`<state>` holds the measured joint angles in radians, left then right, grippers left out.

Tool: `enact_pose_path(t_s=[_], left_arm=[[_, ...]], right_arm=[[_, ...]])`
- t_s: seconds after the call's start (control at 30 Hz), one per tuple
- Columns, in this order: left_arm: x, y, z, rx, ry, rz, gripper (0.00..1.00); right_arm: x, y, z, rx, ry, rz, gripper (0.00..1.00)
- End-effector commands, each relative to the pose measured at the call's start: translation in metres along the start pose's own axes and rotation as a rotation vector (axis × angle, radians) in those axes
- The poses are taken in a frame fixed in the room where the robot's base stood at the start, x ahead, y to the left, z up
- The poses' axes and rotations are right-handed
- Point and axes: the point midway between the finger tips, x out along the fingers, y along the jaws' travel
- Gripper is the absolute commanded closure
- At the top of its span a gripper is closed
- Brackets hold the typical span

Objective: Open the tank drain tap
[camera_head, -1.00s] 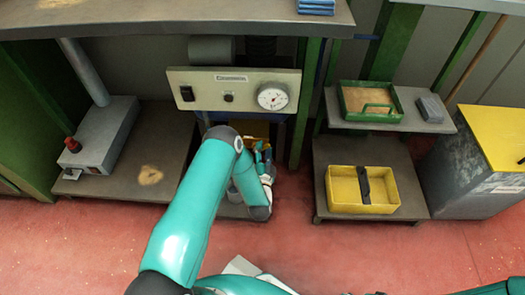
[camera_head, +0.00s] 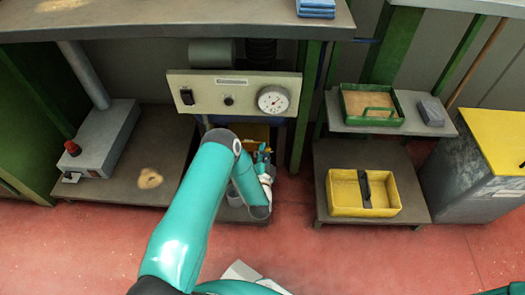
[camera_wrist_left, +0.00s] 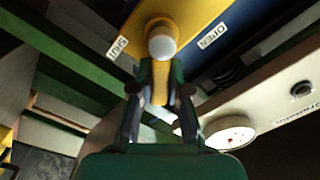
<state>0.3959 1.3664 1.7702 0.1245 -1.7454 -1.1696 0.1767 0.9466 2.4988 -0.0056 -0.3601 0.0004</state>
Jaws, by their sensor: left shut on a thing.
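The tank's yellow tap plate (camera_head: 255,132) sits low under the control panel, mostly hidden behind my left arm in the head view. In the left wrist view the yellow plate (camera_wrist_left: 192,22) carries a SHUT label (camera_wrist_left: 117,47) at left and an OPEN label (camera_wrist_left: 213,36) at right. A round pale knob (camera_wrist_left: 162,46) shows between the labels, with a yellow tap lever (camera_wrist_left: 160,86) below it. My left gripper (camera_wrist_left: 160,80) is shut on this lever, one finger on each side. It also shows in the head view (camera_head: 263,158). My right gripper is not in view.
The panel (camera_head: 235,83) with a round gauge (camera_head: 273,99) hangs just above my left gripper. A green table leg (camera_head: 304,115) stands close at right. A yellow tray (camera_head: 345,205) lies on the low shelf further right.

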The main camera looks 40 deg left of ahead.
Motion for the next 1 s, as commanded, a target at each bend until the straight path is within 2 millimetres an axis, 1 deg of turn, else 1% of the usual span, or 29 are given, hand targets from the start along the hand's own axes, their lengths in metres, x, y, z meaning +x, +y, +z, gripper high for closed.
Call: enact_pose_path(t_s=[0.17,0.37,1.0], left_arm=[[-0.001,-0.002,0.0,-0.033,-0.003,-0.002,1.0],[-0.002,-0.005,-0.001,-0.132,-0.002,0.0,1.0],[-0.003,-0.025,0.008,-0.672,-0.001,0.0,1.0]], right_arm=[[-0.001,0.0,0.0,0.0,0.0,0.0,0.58],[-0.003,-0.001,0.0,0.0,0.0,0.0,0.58],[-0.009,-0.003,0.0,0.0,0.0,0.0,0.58]])
